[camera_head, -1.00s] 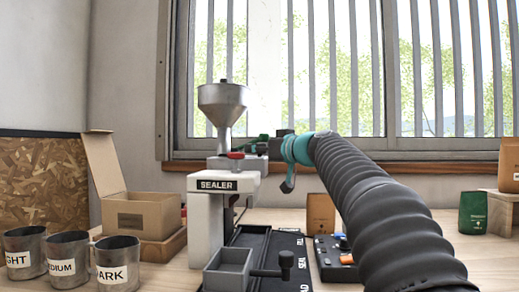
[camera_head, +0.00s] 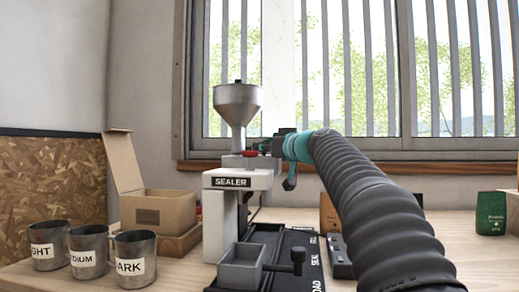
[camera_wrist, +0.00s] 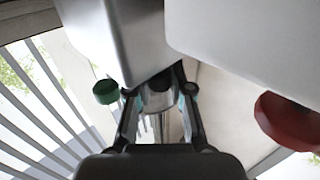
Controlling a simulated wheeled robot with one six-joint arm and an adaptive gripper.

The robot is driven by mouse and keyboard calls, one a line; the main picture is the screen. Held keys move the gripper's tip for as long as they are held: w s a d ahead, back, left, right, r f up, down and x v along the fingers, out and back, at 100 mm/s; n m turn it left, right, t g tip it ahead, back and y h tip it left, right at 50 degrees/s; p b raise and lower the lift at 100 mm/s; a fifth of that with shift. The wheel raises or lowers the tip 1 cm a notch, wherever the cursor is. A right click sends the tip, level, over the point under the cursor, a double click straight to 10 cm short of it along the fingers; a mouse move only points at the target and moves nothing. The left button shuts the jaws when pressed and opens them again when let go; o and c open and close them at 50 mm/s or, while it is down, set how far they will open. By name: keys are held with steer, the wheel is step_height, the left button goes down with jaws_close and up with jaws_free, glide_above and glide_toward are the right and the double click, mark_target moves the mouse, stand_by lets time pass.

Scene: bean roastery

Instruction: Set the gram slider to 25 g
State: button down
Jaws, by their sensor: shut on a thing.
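My gripper (camera_head: 281,147) is at the right side of the sealer machine (camera_head: 237,205), just right of and below the metal hopper (camera_head: 238,97). In the wrist view my gripper (camera_wrist: 160,92) has its two fingers on either side of a shiny metal cylindrical part (camera_wrist: 157,99), shut on it. I cannot tell whether this part is the gram slider. No gram scale or 25 g mark is readable. A green knob (camera_wrist: 105,91) is left of the fingers and a red knob (camera_wrist: 290,125) is to the right, both apart from them.
A grey box (camera_head: 241,267) and black tray stand below the machine. An open carton (camera_head: 165,210) and several labelled metal cups (camera_head: 135,262) are at left. A green bag (camera_head: 491,213) is at right. My arm hides part of the table, and barred windows are behind.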

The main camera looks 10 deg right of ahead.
steer(key=c, duration=1)
jaws_free()
steer(key=shift+s, duration=0.1)
steer(key=v, duration=1.1)
steer(key=shift+s+d+f, duration=0.1)
steer(key=shift+s+d, duration=0.05)
steer(key=shift+s, duration=0.2)
